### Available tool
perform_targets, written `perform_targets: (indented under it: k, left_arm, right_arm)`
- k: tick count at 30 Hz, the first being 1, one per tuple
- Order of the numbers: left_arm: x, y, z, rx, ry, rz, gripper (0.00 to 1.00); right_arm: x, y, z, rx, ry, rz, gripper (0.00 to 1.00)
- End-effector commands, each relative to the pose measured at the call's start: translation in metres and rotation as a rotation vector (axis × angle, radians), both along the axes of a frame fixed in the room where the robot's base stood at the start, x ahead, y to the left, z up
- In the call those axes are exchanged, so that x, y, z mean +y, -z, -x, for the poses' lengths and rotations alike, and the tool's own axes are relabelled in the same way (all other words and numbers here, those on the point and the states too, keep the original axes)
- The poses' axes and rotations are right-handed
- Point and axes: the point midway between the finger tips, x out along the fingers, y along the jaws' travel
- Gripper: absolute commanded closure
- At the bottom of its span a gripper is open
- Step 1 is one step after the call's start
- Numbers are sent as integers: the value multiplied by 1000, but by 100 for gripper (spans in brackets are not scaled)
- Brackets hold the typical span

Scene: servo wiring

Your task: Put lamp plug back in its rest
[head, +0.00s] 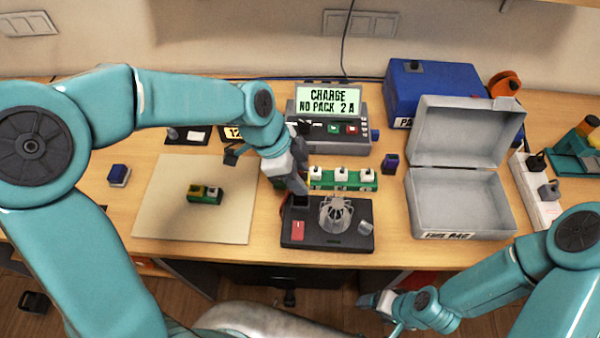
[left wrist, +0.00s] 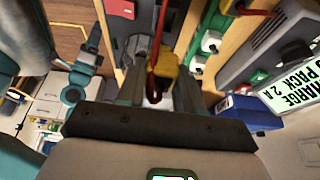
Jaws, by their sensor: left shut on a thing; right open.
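In the left wrist view a yellow plug (left wrist: 168,63) with a red cable (left wrist: 157,45) sits between the fingers of my left gripper (left wrist: 160,76). I take it to be the lamp plug. In the head view my left gripper (head: 297,184) points down at the back left of a black unit (head: 328,243) with a red switch and a grey finned part. The gripper hides the plug there. I cannot tell which spot is the plug's rest, or whether the plug touches anything. My right gripper (head: 386,303) is open and empty near the table's front edge, right of the middle.
A green strip with white sockets (head: 342,180) lies just right of my left gripper. The charger (head: 334,134) stands behind, reading "CHARGE NO PACK 2 A". An open grey case (head: 462,205) stands right. A beige mat (head: 170,220) with a green-and-yellow block lies left.

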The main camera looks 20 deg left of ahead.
Motion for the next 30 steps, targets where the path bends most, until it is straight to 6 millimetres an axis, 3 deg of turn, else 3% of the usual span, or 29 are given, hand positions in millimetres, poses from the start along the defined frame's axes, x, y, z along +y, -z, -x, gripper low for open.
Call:
perform_targets:
  k: [6,12,30]
  left_arm:
    - [0,30,-1,0,0,0,94]
    - [0,45,-2,-1,1,0,94]
    - [-1,46,-2,0,1,0,94]
  right_arm:
    - [0,29,0,0,0,0,25]
    - [0,43,0,0,0,0,25]
    - [0,44,0,0,0,0,25]
